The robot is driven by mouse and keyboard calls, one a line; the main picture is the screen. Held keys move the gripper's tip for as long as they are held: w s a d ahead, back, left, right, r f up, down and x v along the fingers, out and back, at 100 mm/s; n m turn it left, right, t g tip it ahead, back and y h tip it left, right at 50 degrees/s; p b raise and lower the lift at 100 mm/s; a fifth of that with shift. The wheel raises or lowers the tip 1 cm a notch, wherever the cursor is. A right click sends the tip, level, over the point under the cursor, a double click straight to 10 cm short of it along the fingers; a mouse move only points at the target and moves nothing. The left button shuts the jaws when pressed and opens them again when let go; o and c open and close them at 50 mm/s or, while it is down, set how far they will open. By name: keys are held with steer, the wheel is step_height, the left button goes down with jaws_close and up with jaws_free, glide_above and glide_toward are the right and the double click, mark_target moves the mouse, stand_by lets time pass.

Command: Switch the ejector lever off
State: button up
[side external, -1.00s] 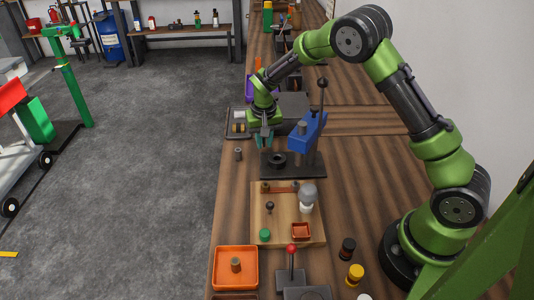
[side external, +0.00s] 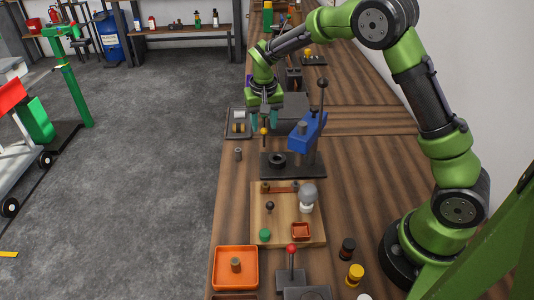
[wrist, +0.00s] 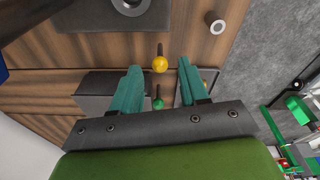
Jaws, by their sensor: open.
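A short dark lever with a yellow ball knob (side external: 264,131) stands by a grey box (side external: 292,107); it also shows in the wrist view (wrist: 160,64). A second lever with a green knob (wrist: 158,103) is by the same box in the wrist view. No label shows which is the ejector lever. My gripper (side external: 264,122) is open, pointing down over the yellow-knobbed lever. In the wrist view its teal fingers (wrist: 160,70) appear on either side of the yellow knob, with gaps. I cannot tell whether the knob is at fingertip height.
A press with a blue body (side external: 307,132) and a tall black-knobbed handle (side external: 323,84) stands close to the right. A small grey cylinder (side external: 238,154) is near the table's left edge. A wooden board (side external: 260,215), an orange tray (side external: 218,268) and a red-knobbed lever (side external: 291,249) are nearer.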

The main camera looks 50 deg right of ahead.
step_height(320, 180, up, 10)
steer(key=s+a, duration=0.1)
steer(key=shift+f, duration=0.25)
steer(key=s+a+r+n+t+y, duration=0.1)
steer(key=s+a+r+n+t, duration=0.3)
steer(key=s+a, duration=0.7)
steer(key=s+d+r+t+y, duration=0.1)
steer(key=s+d, duration=0.1)
steer(key=s, duration=0.4)
steer(key=s+d+r+m+t+y, duration=0.1)
steer(key=s+d, duration=0.2)
steer(key=s, duration=0.4)
steer(key=shift+s, duration=0.25)
